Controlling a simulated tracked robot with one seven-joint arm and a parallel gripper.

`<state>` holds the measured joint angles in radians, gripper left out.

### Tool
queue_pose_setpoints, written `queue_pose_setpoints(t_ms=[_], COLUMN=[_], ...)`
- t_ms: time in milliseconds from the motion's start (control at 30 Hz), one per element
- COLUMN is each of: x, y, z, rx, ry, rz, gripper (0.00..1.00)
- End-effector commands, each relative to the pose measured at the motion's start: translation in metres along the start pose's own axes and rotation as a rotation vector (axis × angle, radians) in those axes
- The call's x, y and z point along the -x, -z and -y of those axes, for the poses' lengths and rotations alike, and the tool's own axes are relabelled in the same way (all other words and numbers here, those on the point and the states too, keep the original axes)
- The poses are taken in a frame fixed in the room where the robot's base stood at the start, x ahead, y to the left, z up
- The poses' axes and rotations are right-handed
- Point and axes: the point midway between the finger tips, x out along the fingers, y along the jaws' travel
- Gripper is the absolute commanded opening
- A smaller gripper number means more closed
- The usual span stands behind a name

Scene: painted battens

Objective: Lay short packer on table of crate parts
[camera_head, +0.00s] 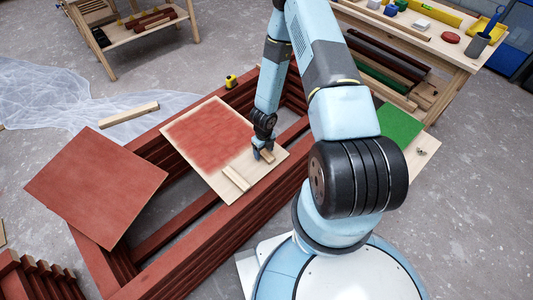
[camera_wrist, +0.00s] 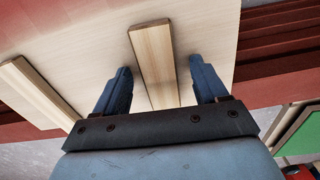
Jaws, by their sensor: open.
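Two short bare-wood pieces lie on a pale board (camera_head: 213,187) with a red-painted patch, set on a frame of stacked red battens (camera_head: 180,269). One wood piece (camera_wrist: 152,55) lies between my gripper's fingers; the other piece (camera_head: 236,178) lies apart to its left, also in the wrist view (camera_wrist: 37,93). Which is the short packer I cannot tell. My gripper (camera_head: 263,154) is open, pointing down over the board, a finger on either side of the first piece. Whether the fingers touch it is unclear. In the head view the gripper partly hides that piece.
A red panel (camera_head: 95,185) lies over the frame's left end. A wood batten (camera_head: 128,114) lies on plastic sheeting (camera_head: 60,95). A small table (camera_head: 140,30) with red pieces stands at top left. A workbench (camera_head: 420,42) with tools stands at top right.

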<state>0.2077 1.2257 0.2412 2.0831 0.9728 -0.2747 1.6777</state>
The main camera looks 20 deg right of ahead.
Motion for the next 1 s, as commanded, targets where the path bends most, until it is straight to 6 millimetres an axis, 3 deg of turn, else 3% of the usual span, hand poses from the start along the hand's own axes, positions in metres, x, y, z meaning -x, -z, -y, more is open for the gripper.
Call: queue_pose_setpoints(t_ms=[233,867,1000], x=[-0.0004,-0.0002,-0.0001], y=[-0.0001,-0.0001,-0.0001], z=[0.0003,0.0001,0.0001], rx=[0.0,0.0,0.0], ry=[0.001,0.001,0.001], rz=[0.0,0.0,0.0], gripper=[0.7,0.1,0.08])
